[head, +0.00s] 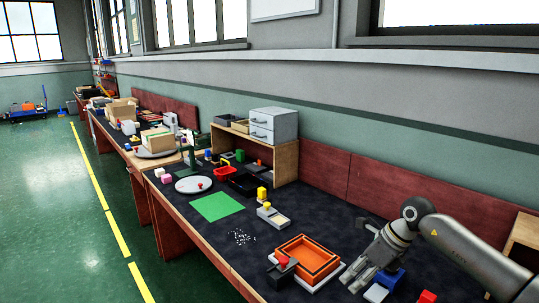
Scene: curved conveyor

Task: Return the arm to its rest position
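My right arm (465,250) comes in from the right edge, bent at an elbow joint. My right gripper (357,280) hangs low over the near end of the dark bench top, to the right of the orange tray. Its fingers look spread apart, with nothing seen between them. A blue block (391,277) is close beside the fingers; I cannot tell whether they touch. My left gripper and arm are not in view.
An orange tray (307,243) lies left of the gripper, with a dark device with a red knob (284,263) beside it. A red block (427,297) lies near the bottom edge. A wooden shelf (285,163) with grey drawers (273,125) stands farther back. Green floor (95,225) is clear at left.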

